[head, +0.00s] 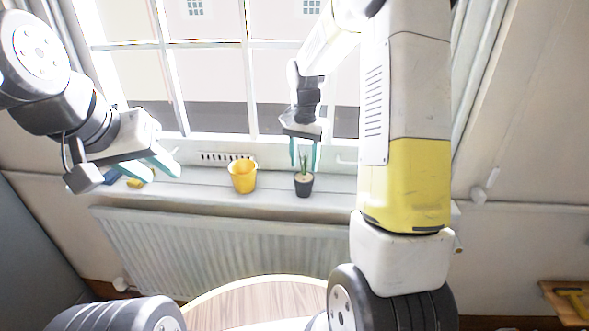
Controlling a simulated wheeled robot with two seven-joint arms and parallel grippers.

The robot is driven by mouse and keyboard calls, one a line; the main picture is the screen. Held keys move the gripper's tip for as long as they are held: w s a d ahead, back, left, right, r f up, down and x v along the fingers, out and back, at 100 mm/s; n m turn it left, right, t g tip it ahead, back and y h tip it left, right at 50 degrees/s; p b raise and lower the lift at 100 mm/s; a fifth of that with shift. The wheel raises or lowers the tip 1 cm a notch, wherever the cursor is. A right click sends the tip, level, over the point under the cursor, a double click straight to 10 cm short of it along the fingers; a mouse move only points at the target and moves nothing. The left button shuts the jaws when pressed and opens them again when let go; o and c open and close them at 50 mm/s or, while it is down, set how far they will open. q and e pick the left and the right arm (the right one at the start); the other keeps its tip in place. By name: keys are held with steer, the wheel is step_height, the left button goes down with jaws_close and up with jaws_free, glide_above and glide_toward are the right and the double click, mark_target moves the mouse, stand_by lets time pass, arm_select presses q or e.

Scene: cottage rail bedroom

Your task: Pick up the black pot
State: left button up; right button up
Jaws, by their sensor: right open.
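A yellow pot (243,176) stands on the sill left of the black pot. Small blue and yellow items lie near my left gripper. The window is behind, a radiator (220,245) below the sill, and a round wooden table (250,300) in front.

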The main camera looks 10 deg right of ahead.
steer(key=shift+f, duration=0.1)
steer(key=shift+c, duration=0.3)
jaws_close()
stand_by(1.1)
